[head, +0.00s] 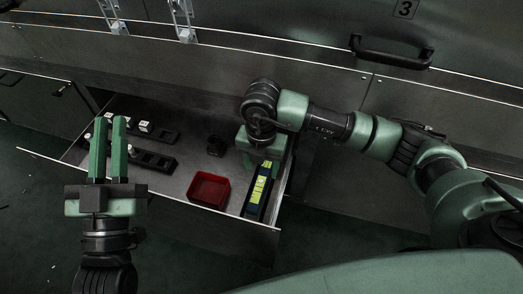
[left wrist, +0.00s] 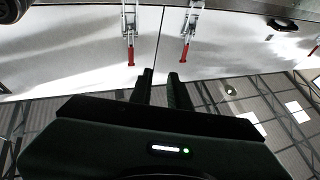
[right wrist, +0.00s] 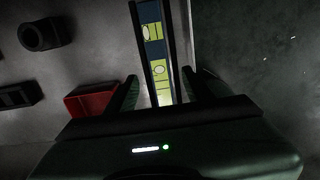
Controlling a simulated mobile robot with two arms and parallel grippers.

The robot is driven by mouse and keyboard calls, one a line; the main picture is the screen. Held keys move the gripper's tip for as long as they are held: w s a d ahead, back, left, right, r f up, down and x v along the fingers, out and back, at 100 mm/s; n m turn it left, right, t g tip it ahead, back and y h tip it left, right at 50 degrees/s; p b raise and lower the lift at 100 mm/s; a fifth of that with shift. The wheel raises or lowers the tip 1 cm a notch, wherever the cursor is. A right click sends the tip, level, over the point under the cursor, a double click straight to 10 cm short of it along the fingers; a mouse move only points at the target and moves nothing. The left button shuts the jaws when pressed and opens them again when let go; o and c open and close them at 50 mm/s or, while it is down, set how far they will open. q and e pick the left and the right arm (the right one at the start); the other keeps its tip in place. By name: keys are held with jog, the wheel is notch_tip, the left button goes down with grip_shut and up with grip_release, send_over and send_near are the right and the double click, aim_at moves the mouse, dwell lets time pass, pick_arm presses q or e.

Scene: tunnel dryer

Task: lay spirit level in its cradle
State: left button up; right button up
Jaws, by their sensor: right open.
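The spirit level (head: 263,178), blue with yellow-green panels, lies lengthwise at the right side of the open drawer. It also shows in the right wrist view (right wrist: 152,40). It lies inside the long black cradle (head: 250,209), between its dark side walls; whether it is fully seated I cannot tell. My right gripper (right wrist: 165,90) is open, with its fingers on either side of the near part of the level. In the head view my right wrist hides the level's far end. My left gripper (head: 108,121) is open and empty, raised in front of the drawer's left part.
The drawer (head: 184,183) also holds a red bin (head: 209,190), a small black round holder (head: 216,146) and black racks (head: 153,161) with white-topped items. A cabinet front with a black handle (head: 391,52) rises behind. The dark floor in front looks clear.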

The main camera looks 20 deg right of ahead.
aim_at(261, 180)
pick_arm(q)
notch_tip(261, 180, down, 8)
jog(key=w+g+y+p, duration=0.1)
jog(key=g, duration=0.3)
jog(key=shift+w+a+r+g+y, duration=0.2)
jog(key=shift+w+a+g+y, duration=0.1)
jog(key=shift+w+a, duration=0.1)
pick_arm(e)
notch_tip(261, 180, up, 5)
jog(key=shift+r, duration=0.1)
pick_arm(q)
jog(key=shift+c, duration=0.4)
